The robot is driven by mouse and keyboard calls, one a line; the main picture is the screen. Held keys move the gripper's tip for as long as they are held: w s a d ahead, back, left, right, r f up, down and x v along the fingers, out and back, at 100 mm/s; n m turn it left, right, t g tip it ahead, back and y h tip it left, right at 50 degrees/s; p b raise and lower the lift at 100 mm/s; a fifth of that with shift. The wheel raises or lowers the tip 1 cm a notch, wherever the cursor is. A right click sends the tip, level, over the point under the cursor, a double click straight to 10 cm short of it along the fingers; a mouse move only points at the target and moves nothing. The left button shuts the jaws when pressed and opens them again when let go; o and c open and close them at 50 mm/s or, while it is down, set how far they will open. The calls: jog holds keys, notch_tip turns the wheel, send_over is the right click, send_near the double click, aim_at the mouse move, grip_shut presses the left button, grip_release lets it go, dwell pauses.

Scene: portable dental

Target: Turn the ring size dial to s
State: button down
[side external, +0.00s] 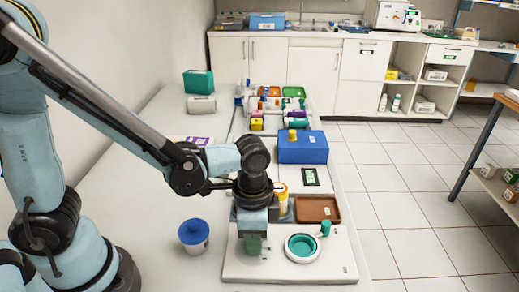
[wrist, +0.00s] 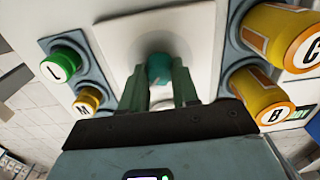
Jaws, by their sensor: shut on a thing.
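In the wrist view, a teal knob (wrist: 159,66), which looks like the dial, stands on a white plate (wrist: 112,48). My gripper (wrist: 160,85) has its two green fingers shut on the knob, one on each side. The fingers hide part of it, and I cannot read its setting or any size marks around it. In the side view, my gripper (side external: 254,244) points down at the left part of a white board (side external: 285,270). There the knob is hidden by the gripper.
Beside the plate stand a green cap marked L (wrist: 62,66), a yellow cap (wrist: 88,98), and orange containers marked C (wrist: 285,38) and B (wrist: 262,98). A teal-ringed dish (side external: 302,247) is right of my gripper.

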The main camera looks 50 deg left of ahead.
jog(key=c, duration=0.8)
grip_release()
jog(key=shift+c, duration=0.2)
notch_tip(320, 180, up, 12)
dwell(0.3)
jog(key=w+a+f+n+t, duration=0.1)
jog(key=a+n+t, duration=0.6)
jog(key=a, duration=0.6)
jog(key=shift+n, duration=0.9)
